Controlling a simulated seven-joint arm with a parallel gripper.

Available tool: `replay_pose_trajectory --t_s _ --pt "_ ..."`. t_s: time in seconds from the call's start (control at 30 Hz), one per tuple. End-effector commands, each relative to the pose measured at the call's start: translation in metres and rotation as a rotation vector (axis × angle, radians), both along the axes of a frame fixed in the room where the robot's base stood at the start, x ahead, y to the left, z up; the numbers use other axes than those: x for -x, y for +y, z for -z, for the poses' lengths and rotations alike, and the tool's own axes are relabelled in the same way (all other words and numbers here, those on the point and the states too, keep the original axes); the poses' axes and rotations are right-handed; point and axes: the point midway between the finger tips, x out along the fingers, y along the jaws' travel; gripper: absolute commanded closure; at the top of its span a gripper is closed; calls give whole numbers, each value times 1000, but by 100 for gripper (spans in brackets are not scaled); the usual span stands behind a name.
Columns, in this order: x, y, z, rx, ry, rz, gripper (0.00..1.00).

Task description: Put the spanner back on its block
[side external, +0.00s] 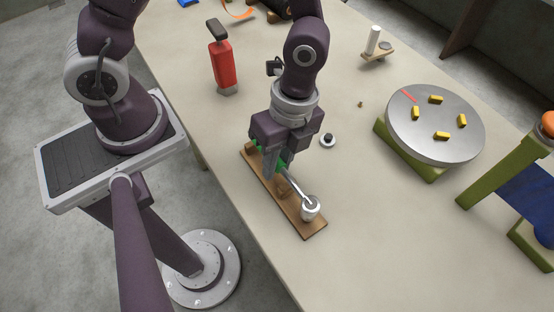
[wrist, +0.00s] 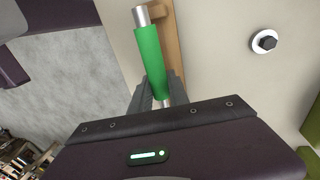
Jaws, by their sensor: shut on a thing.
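The spanner has a green handle (wrist: 150,55) and a bright metal shaft (side external: 294,186). Its block is a long brown wooden board (side external: 315,228), with a pale metal cup-like piece (side external: 310,208) near its front end. My gripper (side external: 272,172) is over the middle of the board, shut on the spanner. In the wrist view its fingers (wrist: 158,90) close around the lower part of the green handle, and a strip of the wooden block (wrist: 176,45) shows behind. The spanner lies along the board; whether it touches the block I cannot tell. My fingers hide part of the handle.
A small round knob (side external: 328,141) sits right of the block. A red canister (side external: 222,65) stands behind. A grey disc (side external: 435,122) with several yellow pieces is at right, beside a green stand (side external: 500,172). The table's left edge runs close to the block; bare table lies right.

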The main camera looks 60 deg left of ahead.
Motion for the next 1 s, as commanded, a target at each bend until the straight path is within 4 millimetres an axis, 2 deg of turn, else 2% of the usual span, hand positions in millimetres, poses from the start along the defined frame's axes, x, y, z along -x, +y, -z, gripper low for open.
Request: replay_pose_trajectory --t_s 0.6,1.0 --pt "0 0 0 0 0 0 100" --pt "0 0 11 0 1 -1 100"
